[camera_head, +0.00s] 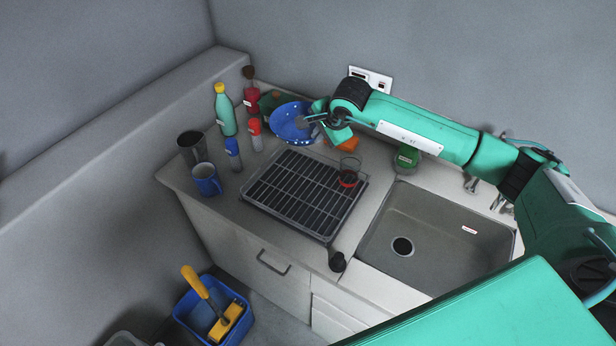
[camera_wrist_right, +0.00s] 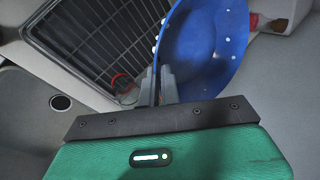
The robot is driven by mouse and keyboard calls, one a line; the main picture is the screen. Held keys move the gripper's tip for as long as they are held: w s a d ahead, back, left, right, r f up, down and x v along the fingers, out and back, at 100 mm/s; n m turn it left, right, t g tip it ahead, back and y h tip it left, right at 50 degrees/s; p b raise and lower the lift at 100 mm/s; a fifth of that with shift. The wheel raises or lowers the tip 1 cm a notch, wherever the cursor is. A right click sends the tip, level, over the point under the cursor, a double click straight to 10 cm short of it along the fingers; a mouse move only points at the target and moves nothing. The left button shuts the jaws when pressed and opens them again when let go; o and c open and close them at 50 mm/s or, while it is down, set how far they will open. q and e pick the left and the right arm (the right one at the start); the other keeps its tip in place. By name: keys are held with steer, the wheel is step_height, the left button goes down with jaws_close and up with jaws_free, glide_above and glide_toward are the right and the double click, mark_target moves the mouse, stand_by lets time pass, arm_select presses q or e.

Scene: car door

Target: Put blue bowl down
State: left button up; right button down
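The blue bowl (camera_head: 289,122) with white dots is at the back of the counter area, behind the black rack. My right gripper (camera_head: 318,118) is at the bowl's right edge. In the right wrist view the bowl (camera_wrist_right: 205,45) fills the upper middle, tilted. The right gripper's fingers (camera_wrist_right: 162,85) are close together at its near rim and look shut on it. Whether the bowl touches the counter cannot be told. My left gripper is not in view.
A black dish rack (camera_head: 305,195) lies left of the sink (camera_head: 430,240). A glass with red (camera_head: 349,172) stands at the rack's right corner. A green bottle (camera_head: 225,112), a blue mug (camera_head: 206,180) and a dark cup (camera_head: 192,147) stand at the left.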

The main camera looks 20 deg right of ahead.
step_height(320, 180, down, 20)
steer(key=b, duration=0.6)
steer(key=shift+r, duration=0.2)
steer(key=shift+f+b, duration=0.25)
steer(key=shift+b, duration=0.25)
steer(key=c, duration=1.6)
jaws_free()
steer(key=shift+s+r, duration=0.1)
